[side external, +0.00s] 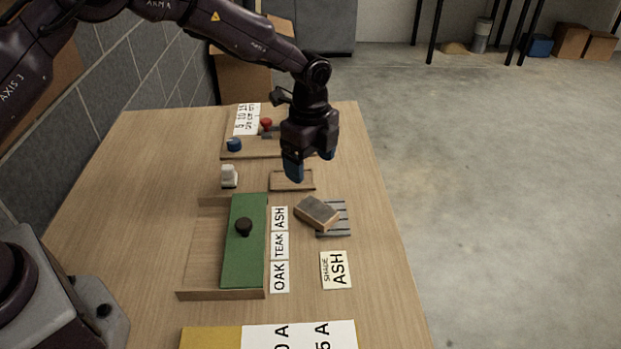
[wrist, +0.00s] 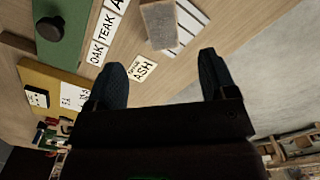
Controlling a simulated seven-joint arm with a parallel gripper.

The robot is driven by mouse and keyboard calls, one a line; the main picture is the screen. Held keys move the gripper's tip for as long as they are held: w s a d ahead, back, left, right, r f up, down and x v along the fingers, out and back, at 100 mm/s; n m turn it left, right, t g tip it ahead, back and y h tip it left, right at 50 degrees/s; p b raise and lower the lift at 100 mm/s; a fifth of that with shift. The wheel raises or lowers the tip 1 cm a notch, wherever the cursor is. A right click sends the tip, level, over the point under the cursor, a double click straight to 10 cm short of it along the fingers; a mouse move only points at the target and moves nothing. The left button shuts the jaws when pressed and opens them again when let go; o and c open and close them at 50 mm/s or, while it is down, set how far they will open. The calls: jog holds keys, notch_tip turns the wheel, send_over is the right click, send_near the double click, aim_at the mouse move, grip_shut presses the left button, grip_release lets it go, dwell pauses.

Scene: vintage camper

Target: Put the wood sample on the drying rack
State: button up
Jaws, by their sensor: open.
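A block with a grey-brown top and lighter wooden sides, apparently the wood sample (side external: 317,211), lies partly over the grey slatted drying rack (side external: 334,231). It sits askew over the rack's left part and looks slightly tilted; I cannot tell whether its left end touches the table. The wrist view shows the block (wrist: 159,24) beside the rack's bare slats (wrist: 190,22). My gripper (side external: 310,164) is open and empty, above the table and behind the block in the side view. In the wrist view its fingers (wrist: 163,63) are wide apart, with nothing between them.
A box with a green lid (side external: 247,265) and black knob (side external: 243,226) stands left of OAK, TEAK and ASH labels (side external: 280,246). A SHADE ASH card (side external: 337,270) lies in front of the rack. A small brown tray (side external: 292,181) lies behind. The table's right edge is near the rack.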

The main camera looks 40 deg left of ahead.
jog(key=shift+r, duration=0.7)
jog(key=s+a+r+n+t, duration=0.1)
jog(key=s+a+r+n, duration=0.15)
jog(key=r, duration=0.35)
jog(key=s+a+r+n+t, duration=0.1)
jog(key=s+r+n, duration=0.1)
jog(key=s+r, duration=0.3)
jog(key=s+a+r+n, duration=0.2)
jog(key=s+r+n, duration=0.1)
jog(key=r, duration=0.4)
jog(key=s+a+r+n+t, duration=0.1)
jog(key=s+a+n, duration=0.1)
jog(key=s+n, duration=0.3)
jog(key=s+a+r+n+t, duration=0.2)
jog(key=s+n, duration=0.3)
jog(key=s, duration=0.9)
jog(key=shift+s+a+r+t, duration=0.2)
jog(key=shift+a+t, duration=0.1)
jog(key=shift+a, duration=0.15)
jog(key=shift+n, duration=0.25)
